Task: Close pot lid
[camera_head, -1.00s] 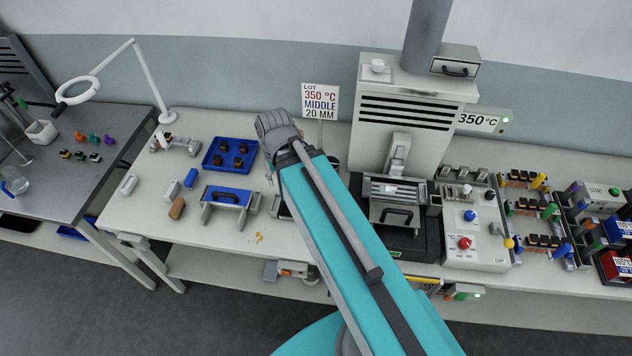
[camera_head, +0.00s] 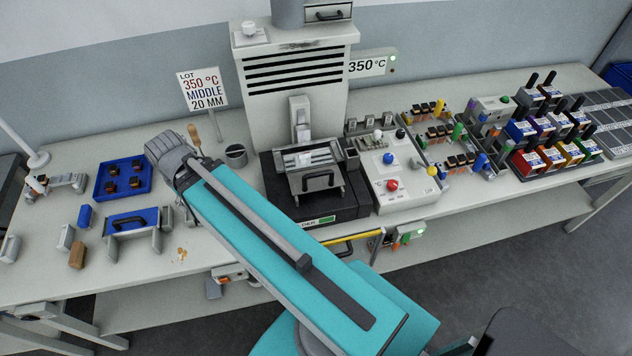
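The pot is a dark, box-shaped unit (camera_head: 268,178) at the middle of the bench, below a grey vented tower. A grey metal plate with a dark handle, seemingly the lid (camera_head: 318,182), is at the pot's front. Behind it a bright, shiny surface (camera_head: 308,158) shows in the opening, so the pot looks uncovered. My teal arm reaches up and left across the bench, left of the pot. Its grey far joint is near the sign. My gripper's fingers are not visible; the arm hides what lies under it.
A sign (camera_head: 202,90) reads 350 °C, middle, 20 mm. A grey cup (camera_head: 236,156) stands left of the pot. A control box (camera_head: 398,186) with coloured knobs is right of it. A blue tray (camera_head: 122,179) and a blue-topped fixture (camera_head: 132,222) lie left.

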